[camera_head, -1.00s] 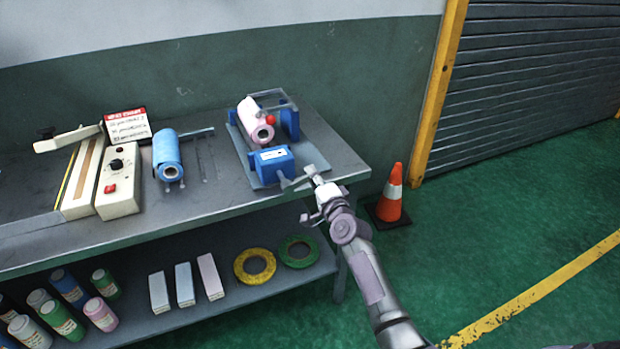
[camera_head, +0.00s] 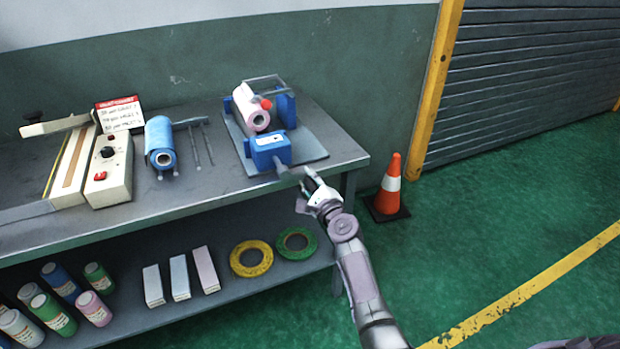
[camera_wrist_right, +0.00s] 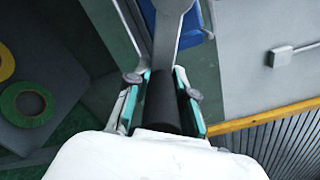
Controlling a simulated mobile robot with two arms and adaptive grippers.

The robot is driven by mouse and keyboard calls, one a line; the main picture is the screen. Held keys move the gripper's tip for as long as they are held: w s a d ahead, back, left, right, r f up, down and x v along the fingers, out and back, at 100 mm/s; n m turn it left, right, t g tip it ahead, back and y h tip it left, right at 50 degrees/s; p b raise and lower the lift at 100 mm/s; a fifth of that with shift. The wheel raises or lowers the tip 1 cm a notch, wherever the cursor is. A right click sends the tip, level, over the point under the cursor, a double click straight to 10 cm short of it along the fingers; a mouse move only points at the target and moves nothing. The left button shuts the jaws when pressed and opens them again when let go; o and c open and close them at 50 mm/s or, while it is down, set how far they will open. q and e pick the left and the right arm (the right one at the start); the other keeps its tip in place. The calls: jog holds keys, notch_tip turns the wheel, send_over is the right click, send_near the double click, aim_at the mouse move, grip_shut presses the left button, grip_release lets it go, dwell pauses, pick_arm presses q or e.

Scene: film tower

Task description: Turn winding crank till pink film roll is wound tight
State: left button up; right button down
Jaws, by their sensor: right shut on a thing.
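The pink film roll (camera_head: 250,108) lies in the blue winding stand (camera_head: 269,152) on the grey bench, with a red knob (camera_head: 266,104) beside it. The winding crank (camera_head: 283,168) sticks out from the front of the blue box. In the right wrist view the crank's grey arm (camera_wrist_right: 170,30) leads down to a black handle (camera_wrist_right: 160,105) between my fingers. My right gripper (camera_head: 306,180) is shut on this handle at the bench's front edge, and it also shows in the wrist view (camera_wrist_right: 161,95). How tightly the film is wound is too small to tell. My left gripper is out of view.
A blue film roll (camera_head: 160,142) lies on a stand left of the winder, beside a cream sealer (camera_head: 108,170) and a red-topped sign (camera_head: 120,114). An orange cone (camera_head: 388,186) stands right of the bench.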

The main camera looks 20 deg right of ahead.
jog(key=shift+r+m, duration=0.1)
jog(key=shift+m, duration=0.3)
jog(key=shift+w, duration=0.1)
jog(key=c, duration=1)
grip_release()
jog(key=shift+a, duration=0.1)
jog(key=s, duration=1.2)
jog(key=shift+s+d, duration=0.1)
jog(key=shift+d, duration=0.1)
jog(key=shift+f, duration=0.2)
